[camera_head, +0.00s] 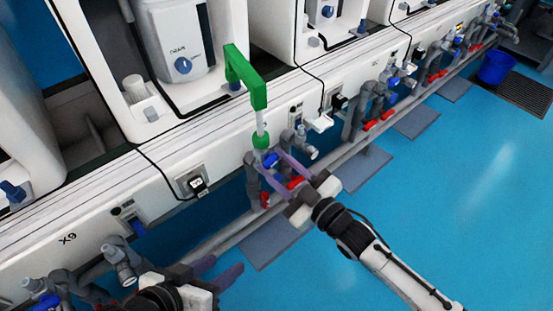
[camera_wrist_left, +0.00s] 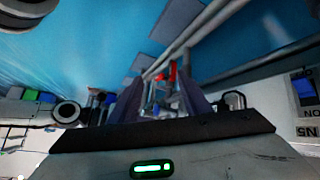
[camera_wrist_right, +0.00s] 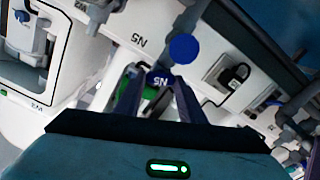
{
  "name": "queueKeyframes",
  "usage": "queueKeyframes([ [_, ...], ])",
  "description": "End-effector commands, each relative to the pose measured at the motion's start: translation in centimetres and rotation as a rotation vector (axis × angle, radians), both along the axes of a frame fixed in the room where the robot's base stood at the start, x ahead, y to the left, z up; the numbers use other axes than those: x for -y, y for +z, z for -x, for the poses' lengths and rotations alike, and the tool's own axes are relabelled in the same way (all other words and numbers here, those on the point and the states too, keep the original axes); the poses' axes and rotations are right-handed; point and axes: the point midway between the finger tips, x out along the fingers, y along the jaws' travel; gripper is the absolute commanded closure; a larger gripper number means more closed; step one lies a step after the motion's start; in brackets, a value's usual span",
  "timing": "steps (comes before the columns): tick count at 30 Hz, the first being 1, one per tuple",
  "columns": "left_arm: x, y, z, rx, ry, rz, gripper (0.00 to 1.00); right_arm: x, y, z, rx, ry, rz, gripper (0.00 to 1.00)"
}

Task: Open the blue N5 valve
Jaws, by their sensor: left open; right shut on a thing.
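My left gripper (camera_head: 222,270) is open and empty at the lower left, apart from the valve. In the left wrist view its fingers (camera_wrist_left: 160,88) are spread, with pipes and a red handle beyond them.
A green L-shaped bar (camera_head: 247,80) stands on a pale stem above the valve. Red handles (camera_head: 372,124) and grey pipes run along the white line to the right. A blue bucket (camera_head: 495,67) stands at the far right. The blue floor (camera_head: 450,180) is mostly clear.

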Motion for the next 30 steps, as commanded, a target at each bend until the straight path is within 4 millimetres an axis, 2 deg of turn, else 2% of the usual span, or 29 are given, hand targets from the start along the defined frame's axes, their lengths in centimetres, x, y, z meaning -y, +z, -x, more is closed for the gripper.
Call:
queueKeyframes([
  [12,-0.8,-0.9,0.2,-0.034,-0.003,-0.05,0.56,-0.1,-0.1,0.1,0.108,0.001,0.149,0.86],
  [27,-1.0,-1.3,0.3,-0.041,-0.002,-0.057,0.56,-0.1,-0.2,0.1,0.119,0.001,0.164,0.86],
  [28,-0.9,-1.3,0.3,-0.04,-0.002,-0.056,0.56,-0.1,-0.2,0.1,0.118,0.001,0.165,0.61],
  [30,-0.9,-1.2,0.2,-0.039,-0.002,-0.055,0.56,-0.1,-0.2,0.1,0.118,0.001,0.165,0.49],
])
